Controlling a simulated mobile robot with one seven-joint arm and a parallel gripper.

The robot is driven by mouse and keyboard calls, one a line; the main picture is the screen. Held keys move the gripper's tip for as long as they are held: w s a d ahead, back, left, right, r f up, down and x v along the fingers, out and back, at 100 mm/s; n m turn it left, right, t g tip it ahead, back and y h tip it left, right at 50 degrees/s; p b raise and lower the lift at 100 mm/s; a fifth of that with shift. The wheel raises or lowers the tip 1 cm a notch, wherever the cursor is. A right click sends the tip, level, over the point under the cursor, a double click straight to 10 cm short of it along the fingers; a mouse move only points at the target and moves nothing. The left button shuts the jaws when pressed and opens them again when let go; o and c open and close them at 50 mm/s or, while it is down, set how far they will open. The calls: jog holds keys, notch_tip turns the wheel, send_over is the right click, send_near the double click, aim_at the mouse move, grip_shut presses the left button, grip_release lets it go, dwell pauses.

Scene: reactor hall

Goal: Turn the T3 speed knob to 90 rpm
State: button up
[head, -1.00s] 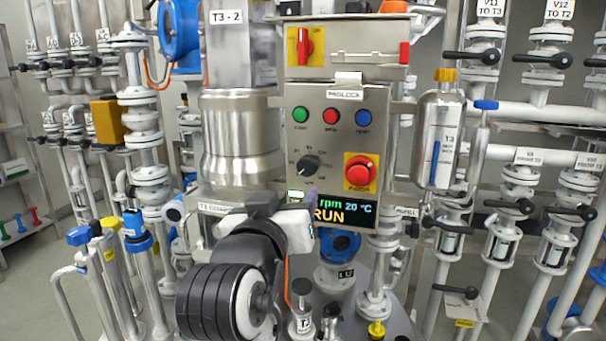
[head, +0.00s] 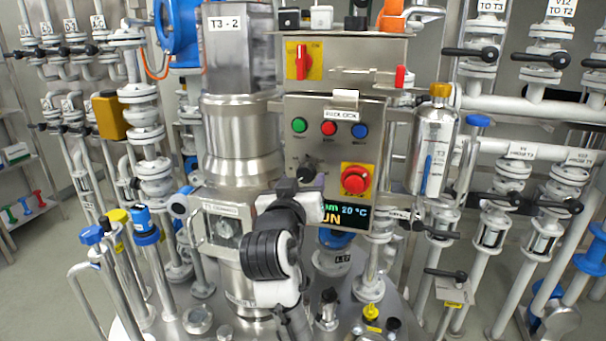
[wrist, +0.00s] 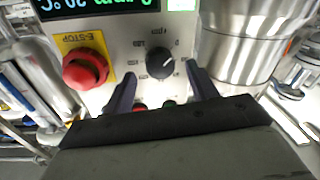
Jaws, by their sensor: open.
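The T3 speed knob is a black round knob with a white pointer line. In the wrist view the knob (wrist: 160,63) shows upside down, with scale marks around it. In the head view the knob (head: 308,172) is partly hidden by my arm. My gripper (wrist: 162,88) is open and empty, its two dark fingers spread on either side of the knob's line, short of the knob in the picture. I cannot tell the remaining depth. The display (head: 352,212) shows "20 °C" and part of "RUN"; my arm hides the rpm number.
The red E-stop (head: 355,180) on its yellow plate sits close beside the knob; it also shows in the wrist view (wrist: 85,69). Green (head: 299,125), red (head: 329,128) and blue (head: 360,131) buttons are above the knob. A steel vessel (head: 240,150) stands left of the panel.

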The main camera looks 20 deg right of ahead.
jog(key=shift+x, duration=0.95)
jog(key=c, duration=1)
